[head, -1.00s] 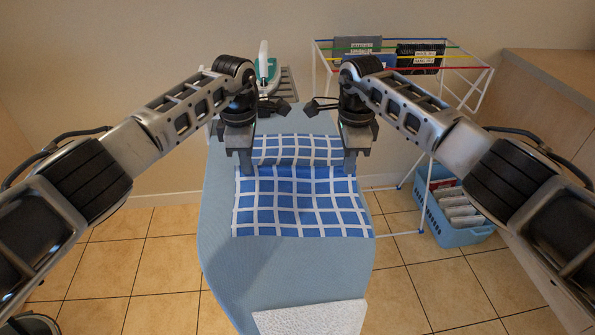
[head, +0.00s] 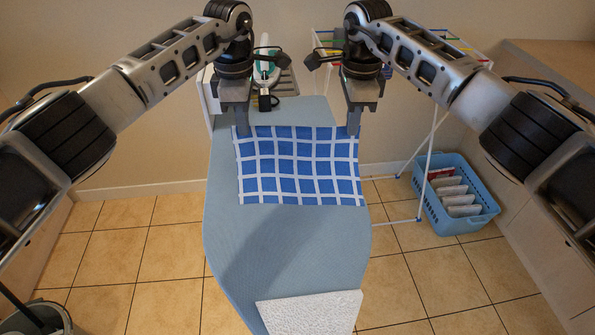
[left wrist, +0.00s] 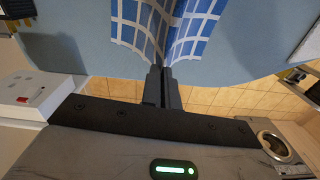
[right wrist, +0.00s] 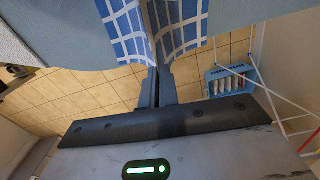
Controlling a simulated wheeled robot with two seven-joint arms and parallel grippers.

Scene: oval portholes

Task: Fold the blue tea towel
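The blue tea towel (head: 299,172), with a white grid, lies spread over the far part of a light blue ironing board (head: 290,240). My left gripper (head: 243,130) is at its far left corner and my right gripper (head: 353,127) at its far right corner. In the left wrist view the cloth (left wrist: 190,28) runs pinched between the closed fingers (left wrist: 161,75). In the right wrist view the cloth (right wrist: 185,25) is likewise pinched in the fingers (right wrist: 156,75). The towel's near edge lies on the board, its right edge by the board's side.
A white textured pad (head: 308,311) lies at the board's near end. An iron (head: 265,68) stands on a rest at the far end, behind my left gripper. A blue basket (head: 455,200) stands on the floor at right, beside a drying rack (head: 428,160). The board's middle is clear.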

